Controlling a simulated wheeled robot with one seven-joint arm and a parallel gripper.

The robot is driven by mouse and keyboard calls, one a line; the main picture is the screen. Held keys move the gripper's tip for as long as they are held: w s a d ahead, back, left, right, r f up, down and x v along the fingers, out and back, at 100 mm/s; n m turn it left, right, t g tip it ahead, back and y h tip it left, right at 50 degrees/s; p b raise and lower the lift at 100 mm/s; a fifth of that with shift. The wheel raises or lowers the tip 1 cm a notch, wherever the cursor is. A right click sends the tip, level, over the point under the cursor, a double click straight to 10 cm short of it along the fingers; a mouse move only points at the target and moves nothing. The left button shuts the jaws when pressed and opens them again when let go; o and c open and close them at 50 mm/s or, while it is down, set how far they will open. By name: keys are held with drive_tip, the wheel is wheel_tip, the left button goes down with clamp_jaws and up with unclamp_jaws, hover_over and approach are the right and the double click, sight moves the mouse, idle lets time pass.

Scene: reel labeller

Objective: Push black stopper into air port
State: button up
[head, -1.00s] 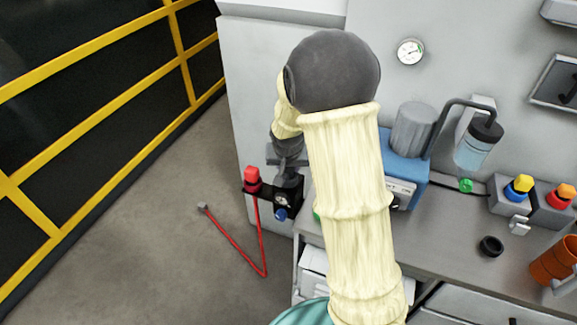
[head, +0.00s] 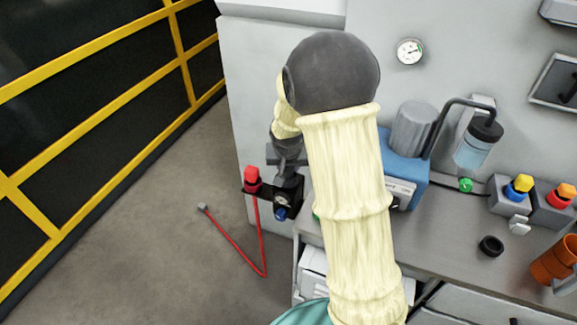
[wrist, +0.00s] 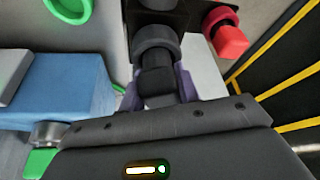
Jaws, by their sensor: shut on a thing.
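In the wrist view my gripper (wrist: 158,92) is shut on the black stopper (wrist: 157,82), which sits between its purple-grey fingers. Just beyond the stopper is a dark grey round fitting (wrist: 156,42), which looks like the air port. The stopper lines up with it and seems to touch or enter it; how deep I cannot tell. The stopper is not discernible there.
A red knob (head: 252,177) with a red hose (head: 262,235) is beside the air unit. A blue machine (head: 408,168) stands on the bench to the right, and a black ring (head: 491,246) lies farther right. Yellow-railed fencing (head: 90,90) is at left, with open floor between.

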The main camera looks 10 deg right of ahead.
drive_tip(key=shift+s+f, duration=0.25)
drive_tip(key=shift+f, duration=0.15)
drive_tip(key=o, duration=1.1)
drive_tip(key=shift+c, duration=0.2)
drive_tip(key=shift+d, duration=0.1)
drive_tip(key=shift+r, duration=0.2)
drive_tip(key=v, duration=1.7)
drive_tip(key=shift+w+a+r+b, duration=0.2)
drive_tip(key=shift+a+r+b, duration=0.1)
drive_tip(key=shift+r+b, duration=0.1)
